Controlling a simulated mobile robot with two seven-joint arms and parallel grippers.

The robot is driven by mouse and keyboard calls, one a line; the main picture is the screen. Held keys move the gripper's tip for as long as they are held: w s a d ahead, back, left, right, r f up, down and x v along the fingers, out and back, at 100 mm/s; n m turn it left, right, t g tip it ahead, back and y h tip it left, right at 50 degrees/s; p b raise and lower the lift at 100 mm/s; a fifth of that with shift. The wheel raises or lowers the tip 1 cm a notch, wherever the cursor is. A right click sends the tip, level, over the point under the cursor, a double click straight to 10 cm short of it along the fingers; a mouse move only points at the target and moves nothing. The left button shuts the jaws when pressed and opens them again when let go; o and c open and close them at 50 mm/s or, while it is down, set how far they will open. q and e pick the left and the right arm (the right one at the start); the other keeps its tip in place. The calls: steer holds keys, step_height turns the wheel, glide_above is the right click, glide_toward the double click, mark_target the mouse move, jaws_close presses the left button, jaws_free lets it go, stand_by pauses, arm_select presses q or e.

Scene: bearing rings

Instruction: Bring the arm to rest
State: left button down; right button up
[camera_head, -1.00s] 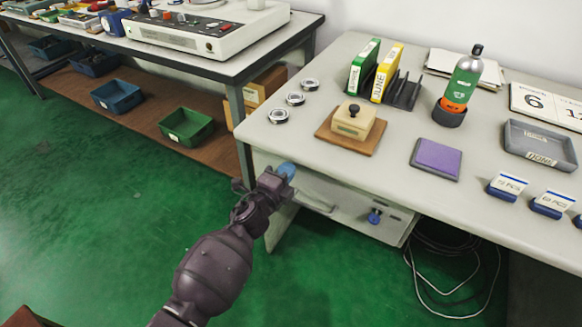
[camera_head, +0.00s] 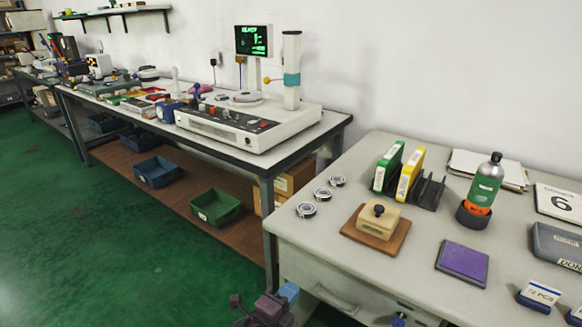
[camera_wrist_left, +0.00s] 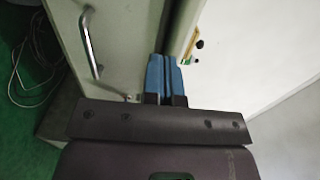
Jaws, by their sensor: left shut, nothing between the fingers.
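My left gripper (camera_head: 288,291) shows at the bottom edge of the head view, in front of the left front corner of the grey desk (camera_head: 330,263). Most of its arm is below the picture. In the left wrist view its two blue fingertips (camera_wrist_left: 164,75) are together with nothing between them. The desk's drawer front with a metal handle (camera_wrist_left: 90,42) is close beside the fingers there. My right gripper is in neither view.
Three bearing rings (camera_head: 322,194), a wooden block on a board (camera_head: 376,226), a purple pad (camera_head: 462,263) and a green bottle (camera_head: 485,184) stand on the desk. A long bench with a white machine (camera_head: 250,125) is at the left. The green floor (camera_head: 120,240) is clear at left.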

arm_select(q)
steer(key=w+a+r+n+t+y, duration=0.1)
steer(key=a+r+n+t+y, duration=0.25)
steer(key=n, duration=0.55)
steer(key=s+a+r+n+g+y+p, duration=0.3)
steer(key=s+a+n, duration=0.5)
steer(key=a, duration=0.1)
steer(key=s+a+f+n+g+y+p, duration=0.1)
steer(key=s+a+n+p, duration=0.1)
steer(key=s+a, duration=0.3)
steer(key=s+a+f+n+g+y+p, duration=0.1)
steer(key=s+a, duration=0.3)
steer(key=s, duration=1)
steer(key=s+a+f+n+g+y+p, duration=0.2)
steer(key=s+a, duration=0.3)
steer(key=s, duration=0.4)
steer(key=shift+s+a+n+p, duration=0.35)
steer(key=shift+s+n+p, duration=0.05)
steer(key=shift+n+p, duration=0.5)
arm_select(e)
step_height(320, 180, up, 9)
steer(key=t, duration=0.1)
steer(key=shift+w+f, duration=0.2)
arm_select(q)
steer(key=shift+f, duration=0.1)
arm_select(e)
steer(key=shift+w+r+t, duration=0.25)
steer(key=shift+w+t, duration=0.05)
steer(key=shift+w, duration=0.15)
